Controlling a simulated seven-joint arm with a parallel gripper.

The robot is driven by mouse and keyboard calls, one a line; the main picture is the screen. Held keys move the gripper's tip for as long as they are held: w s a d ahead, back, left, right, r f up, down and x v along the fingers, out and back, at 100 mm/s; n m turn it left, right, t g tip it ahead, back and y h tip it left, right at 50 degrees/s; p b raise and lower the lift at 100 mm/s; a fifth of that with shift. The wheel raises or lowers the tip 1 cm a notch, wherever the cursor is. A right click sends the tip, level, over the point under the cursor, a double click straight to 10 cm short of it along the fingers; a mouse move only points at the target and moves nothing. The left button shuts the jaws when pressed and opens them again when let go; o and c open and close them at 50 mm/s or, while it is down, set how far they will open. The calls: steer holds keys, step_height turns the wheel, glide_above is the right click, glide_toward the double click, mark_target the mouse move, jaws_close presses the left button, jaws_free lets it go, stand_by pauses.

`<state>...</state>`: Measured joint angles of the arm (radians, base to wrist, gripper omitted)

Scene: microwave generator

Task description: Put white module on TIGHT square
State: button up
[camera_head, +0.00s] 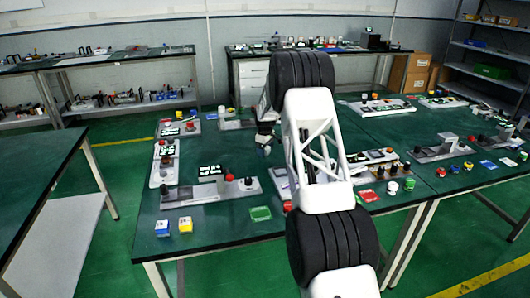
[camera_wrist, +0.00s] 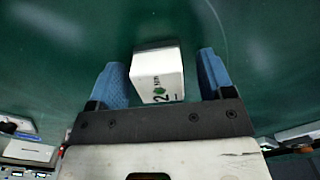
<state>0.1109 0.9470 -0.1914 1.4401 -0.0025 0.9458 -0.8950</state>
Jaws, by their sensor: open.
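The white module (camera_wrist: 157,72) shows in the wrist view as a small white block with a "2" and a dark green mark on it. It stands on the green table between the two blue fingers of my gripper (camera_wrist: 158,62). The fingers are open, with a visible gap on each side of the module. In the head view my gripper (camera_head: 265,147) is over the back middle of the table, partly behind my arm, and I cannot make out the module there.
A grey panel with a red knob (camera_head: 225,190) lies at front left. Blue (camera_head: 162,228) and yellow (camera_head: 185,225) blocks stand by the front edge. More panels (camera_head: 163,163) line the left side. Clear table lies around the gripper.

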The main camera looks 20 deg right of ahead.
stand_by(0.5)
steer(key=c, duration=1.1)
steer(key=shift+r, duration=0.15)
steer(key=shift+c, duration=0.2)
steer(key=shift+r, duration=4.85)
